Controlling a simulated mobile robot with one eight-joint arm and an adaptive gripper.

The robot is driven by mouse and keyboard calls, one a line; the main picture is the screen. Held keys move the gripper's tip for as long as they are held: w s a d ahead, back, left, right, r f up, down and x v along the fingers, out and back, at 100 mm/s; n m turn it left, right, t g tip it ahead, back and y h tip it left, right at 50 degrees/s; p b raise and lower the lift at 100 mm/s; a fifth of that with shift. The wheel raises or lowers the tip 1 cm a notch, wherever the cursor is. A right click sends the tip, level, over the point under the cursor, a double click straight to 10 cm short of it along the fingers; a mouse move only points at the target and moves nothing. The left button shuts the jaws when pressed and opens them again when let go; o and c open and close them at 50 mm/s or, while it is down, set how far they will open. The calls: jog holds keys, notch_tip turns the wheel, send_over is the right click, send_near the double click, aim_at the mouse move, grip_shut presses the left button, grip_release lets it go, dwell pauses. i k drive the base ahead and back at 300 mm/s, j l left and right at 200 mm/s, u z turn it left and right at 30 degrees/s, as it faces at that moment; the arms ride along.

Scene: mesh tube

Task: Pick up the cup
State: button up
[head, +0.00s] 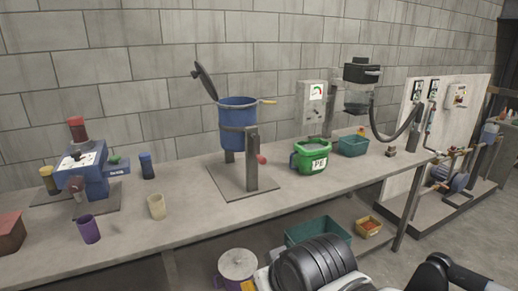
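Several cup-like things stand on the grey workbench (200,212), and I cannot tell which one the task means. A purple cup (88,230) stands near the front edge at left. A cream cup (157,207) stands to its right, also near the front edge. A dark blue cup-like container (146,166) stands farther back. Parts of my arm show at the lower right, but my gripper's fingers are not visible. No part of my arm touches the cups.
A blue machine (82,170) stands behind the purple cup. A blue lidded vessel on a stand (238,124) is mid-bench, with a green bucket (311,157) to its right. A reddish box (10,232) is far left. Bench space between cream cup and stand is clear.

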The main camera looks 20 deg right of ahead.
aim_at(86, 225)
jog(key=i+j+u, duration=0.15)
jog(key=j+u, duration=0.25)
jog(key=i+j+u, duration=0.1)
jog(key=u, duration=0.25)
jog(key=i+j+u, duration=0.15)
jog(key=i+u, duration=0.25)
jog(key=k, duration=0.1)
